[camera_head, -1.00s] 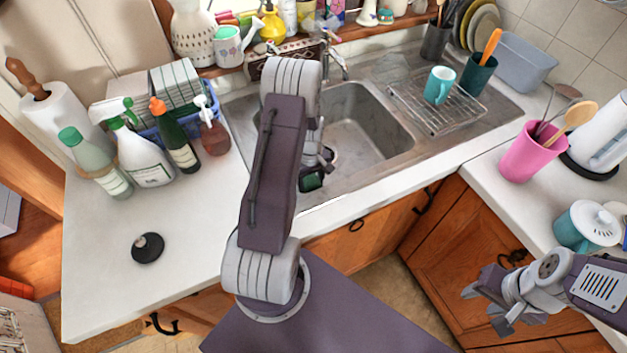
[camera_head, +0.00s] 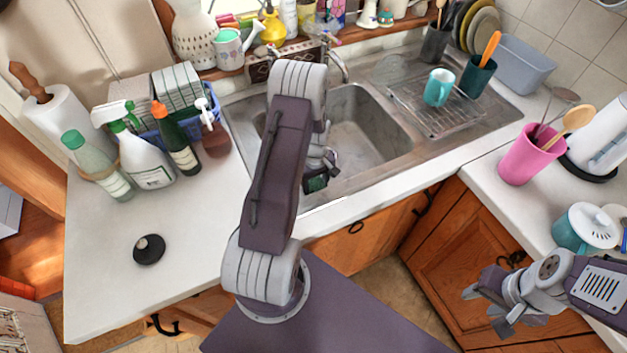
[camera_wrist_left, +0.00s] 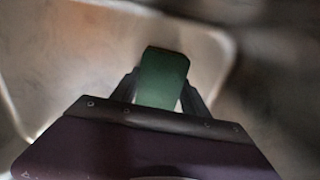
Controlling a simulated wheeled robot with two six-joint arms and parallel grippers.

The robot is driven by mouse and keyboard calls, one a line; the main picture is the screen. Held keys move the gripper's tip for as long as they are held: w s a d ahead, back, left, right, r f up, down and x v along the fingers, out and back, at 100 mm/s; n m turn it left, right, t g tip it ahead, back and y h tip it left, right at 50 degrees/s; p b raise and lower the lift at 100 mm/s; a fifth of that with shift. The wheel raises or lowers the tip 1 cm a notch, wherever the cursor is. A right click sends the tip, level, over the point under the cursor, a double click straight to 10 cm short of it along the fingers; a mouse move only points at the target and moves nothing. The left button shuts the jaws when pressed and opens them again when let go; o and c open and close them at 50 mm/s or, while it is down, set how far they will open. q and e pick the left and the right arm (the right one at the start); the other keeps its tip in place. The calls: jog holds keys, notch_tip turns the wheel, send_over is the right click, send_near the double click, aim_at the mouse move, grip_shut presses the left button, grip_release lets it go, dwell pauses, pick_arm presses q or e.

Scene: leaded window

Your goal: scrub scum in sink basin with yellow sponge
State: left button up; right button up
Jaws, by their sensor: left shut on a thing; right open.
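The metal sink basin (camera_head: 372,128) lies open at the middle of the counter. Its floor shows uneven grey patches, and I cannot tell which are scum. My left gripper (camera_head: 319,175) is down in the front left part of the basin, partly hidden by my own arm. It is shut on the sponge (camera_head: 314,184), of which only a dark green face shows. The sponge also shows between the fingers in the left wrist view (camera_wrist_left: 162,78), over the blurred basin; I cannot tell if it touches. My right gripper (camera_head: 484,304) is open and empty at lower right, before the cabinets.
A wire rack (camera_head: 440,112) with a teal mug (camera_head: 438,87) stands right of the basin. The faucet (camera_head: 338,66) rises behind it. Several bottles, including a white spray bottle (camera_head: 150,165), stand at left. A black sink plug (camera_head: 149,249) lies on clear counter.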

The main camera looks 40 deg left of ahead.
pick_arm(q)
jog(key=shift+w+a+f, duration=0.1)
jog(key=shift+w+a, duration=0.2)
jog(key=shift+a, duration=0.25)
jog(key=shift+w+a, duration=0.15)
jog(key=shift+a, duration=0.15)
jog(key=shift+d, duration=0.15)
jog(key=shift+s+d, duration=0.4)
jog(key=shift+d, duration=0.05)
jog(key=shift+s+d, duration=0.2)
jog(key=shift+d, duration=0.2)
jog(key=shift+w+a, duration=0.3)
jog(key=shift+a, duration=0.15)
